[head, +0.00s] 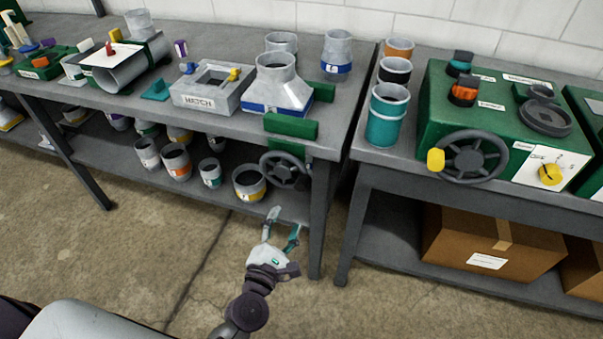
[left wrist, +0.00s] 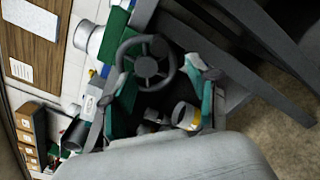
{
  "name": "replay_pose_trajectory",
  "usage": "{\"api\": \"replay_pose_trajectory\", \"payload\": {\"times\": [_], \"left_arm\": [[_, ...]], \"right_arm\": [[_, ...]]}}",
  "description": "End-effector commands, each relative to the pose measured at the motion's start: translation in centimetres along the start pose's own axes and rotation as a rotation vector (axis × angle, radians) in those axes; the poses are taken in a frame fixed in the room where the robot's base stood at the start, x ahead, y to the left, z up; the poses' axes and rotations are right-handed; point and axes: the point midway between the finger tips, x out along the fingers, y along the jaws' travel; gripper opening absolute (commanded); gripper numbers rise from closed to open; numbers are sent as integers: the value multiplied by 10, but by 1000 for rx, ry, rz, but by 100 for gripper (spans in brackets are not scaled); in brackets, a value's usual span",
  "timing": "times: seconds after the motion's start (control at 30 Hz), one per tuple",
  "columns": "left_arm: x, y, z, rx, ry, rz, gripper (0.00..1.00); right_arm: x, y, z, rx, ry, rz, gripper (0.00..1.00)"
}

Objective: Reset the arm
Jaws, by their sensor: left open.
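My left gripper (head: 284,225) reaches in from the bottom of the head view, in front of the left workbench (head: 220,125). Its two fingers are spread with a gap between them, and nothing is held. It hangs over the floor near the bench's front right leg, below the dark handwheel (head: 285,170). That handwheel also shows in the left wrist view (left wrist: 147,62). My right gripper is not in either view.
The bench's lower shelf holds several duct collars, one with a yellow band (head: 250,183). A green machine (head: 480,115) with a crank wheel stands on the right bench, above a cardboard box (head: 490,240). The floor (head: 130,245) in front is clear.

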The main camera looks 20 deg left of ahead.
Motion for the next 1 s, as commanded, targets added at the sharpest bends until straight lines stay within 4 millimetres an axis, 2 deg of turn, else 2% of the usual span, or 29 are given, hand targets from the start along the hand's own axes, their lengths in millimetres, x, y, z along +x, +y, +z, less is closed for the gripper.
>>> {"api": "replay_pose_trajectory", "payload": {"times": [0.17, 0.27, 0.37, 0.47, 0.5, 0.57, 0.67, 0.7, 0.77, 0.83, 0.9, 1.0], "left_arm": [[0, -2, -2, 9, 2, -5, 60], [-2, -20, -15, 96, 19, -49, 60], [-9, -58, -46, 296, 46, -155, 60], [-29, -110, -92, 580, 59, -320, 60], [-41, -132, -112, 698, 55, -396, 60], [-62, -160, -142, 867, 38, -512, 60], [-104, -202, -191, 1132, -19, -712, 60], [-123, -216, -210, 1232, -53, -795, 60], [-155, -235, -238, 1373, -116, -922, 60], [-196, -252, -269, 1524, -208, -1071, 60], [-239, -264, -297, 1657, -321, -1218, 60], [-296, -273, -329, 1801, -498, -1401, 60]], "right_arm": [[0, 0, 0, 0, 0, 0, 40], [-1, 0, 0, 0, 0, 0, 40], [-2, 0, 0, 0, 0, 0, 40], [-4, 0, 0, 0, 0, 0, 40], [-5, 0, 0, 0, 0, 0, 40], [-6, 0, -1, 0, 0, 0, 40], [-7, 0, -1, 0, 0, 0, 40], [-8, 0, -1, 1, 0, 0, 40], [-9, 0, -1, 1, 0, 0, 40], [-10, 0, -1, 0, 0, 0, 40], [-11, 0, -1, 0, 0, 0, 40], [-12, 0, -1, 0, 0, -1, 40]]}}
